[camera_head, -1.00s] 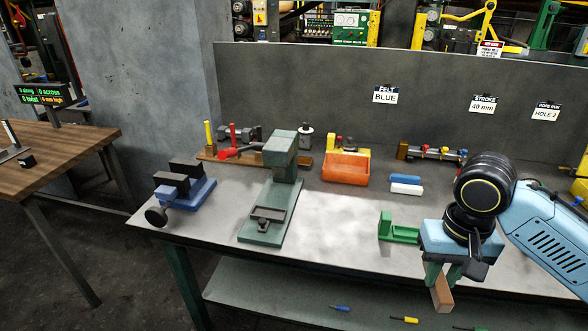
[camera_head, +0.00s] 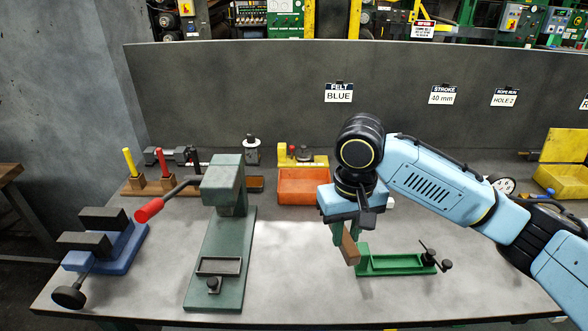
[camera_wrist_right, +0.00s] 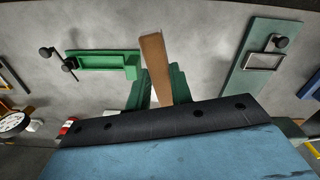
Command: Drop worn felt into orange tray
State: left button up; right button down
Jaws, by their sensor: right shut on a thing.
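The worn felt, a brown strip (camera_head: 350,246), hangs below my right gripper (camera_head: 345,234), which is shut on it. In the right wrist view the felt (camera_wrist_right: 153,58) sticks out between the green fingers of the gripper (camera_wrist_right: 159,84). The orange tray (camera_head: 303,188) sits on the bench toward the back, behind and left of the gripper in the head view. The felt is held apart from the tray, on its front right side. My left gripper is in neither view.
A green fixture (camera_head: 398,264) stands just right of the felt. A grey-green press (camera_head: 222,255) with a red-knobbed lever stands left, and a blue vise (camera_head: 105,250) stands farther left. A yellow bin (camera_head: 560,180) is at far right. Bare bench lies between press and felt.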

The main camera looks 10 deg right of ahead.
aim_at(307, 189)
jog(key=i, duration=0.95)
